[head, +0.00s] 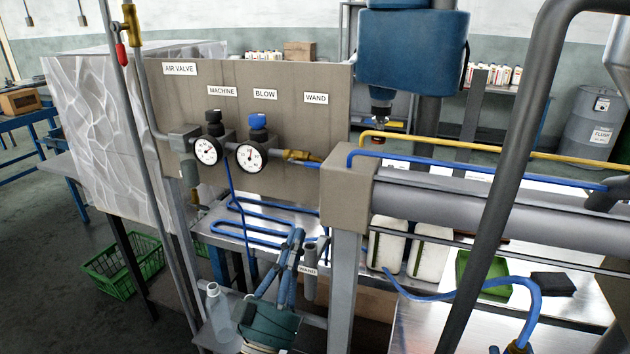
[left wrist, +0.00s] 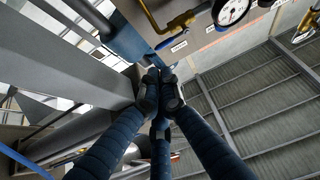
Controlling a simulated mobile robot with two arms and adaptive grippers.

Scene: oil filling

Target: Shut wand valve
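The wand valve (head: 298,156) is a brass fitting on the grey panel below the WAND label (head: 316,98), right of the gauges. Its brass body also shows in the left wrist view (left wrist: 182,24), near the top. My right gripper is not in view.
Two round gauges (head: 250,155) sit left of the valve. A grey beam end (head: 347,172) with blue and yellow pipes is close on the right. A thick grey pipe (head: 510,170) crosses the right side. White containers (head: 388,244) stand on the bench behind.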

